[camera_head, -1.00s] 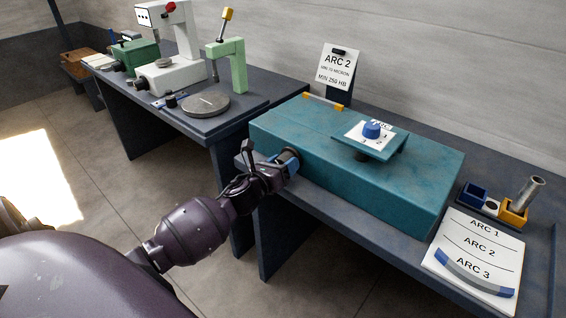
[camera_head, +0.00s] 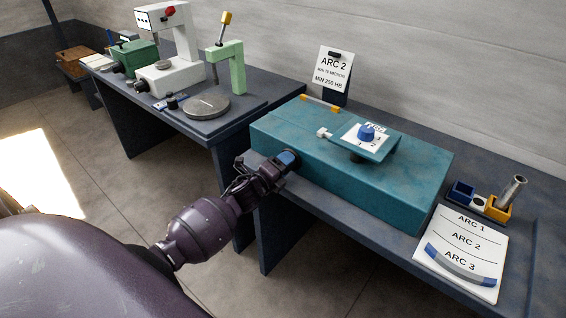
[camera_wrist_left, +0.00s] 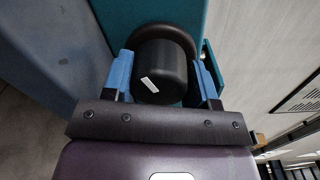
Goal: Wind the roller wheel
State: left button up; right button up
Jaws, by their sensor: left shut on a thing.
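The teal bender (camera_head: 400,185) lies on the right bench, with a tilted dial panel and blue knob (camera_head: 366,133) on top. My left gripper (camera_head: 287,160) is at the bender's near left end. In the left wrist view its two blue fingers (camera_wrist_left: 163,78) are shut on a black roller wheel knob (camera_wrist_left: 160,75) with a white mark. A dark round collar (camera_wrist_left: 165,33) sits behind the knob, against the teal body. In the head view the fingers and wrist mostly hide the knob. My right gripper is not in view.
An ARC card (camera_head: 462,250) with a curved grey-blue piece lies on the bench's right, near a blue and yellow holder (camera_head: 480,200) with a metal tube. An ARC 2 sign (camera_head: 334,70) stands behind. The left bench holds a green-armed stand (camera_head: 232,75).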

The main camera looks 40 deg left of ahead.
pick_arm(q)
jog(key=n+p, duration=0.1)
jog(key=n, duration=0.3)
jog(key=shift+r+p, duration=0.1)
jog(key=shift+p, duration=0.25)
jog(key=n, duration=0.2)
jog(key=shift+a+n+p, duration=0.1)
jog(key=shift+n+p, duration=0.2)
jog(key=shift+p, duration=0.05)
jog(key=shift+n+p, duration=0.3)
jog(key=shift+n, duration=0.5)
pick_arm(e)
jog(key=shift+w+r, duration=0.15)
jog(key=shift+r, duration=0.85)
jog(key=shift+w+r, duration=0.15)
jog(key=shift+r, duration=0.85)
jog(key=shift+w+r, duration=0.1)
pick_arm(q)
jog(key=o, duration=0.9)
jog(key=shift+o, duration=0.2)
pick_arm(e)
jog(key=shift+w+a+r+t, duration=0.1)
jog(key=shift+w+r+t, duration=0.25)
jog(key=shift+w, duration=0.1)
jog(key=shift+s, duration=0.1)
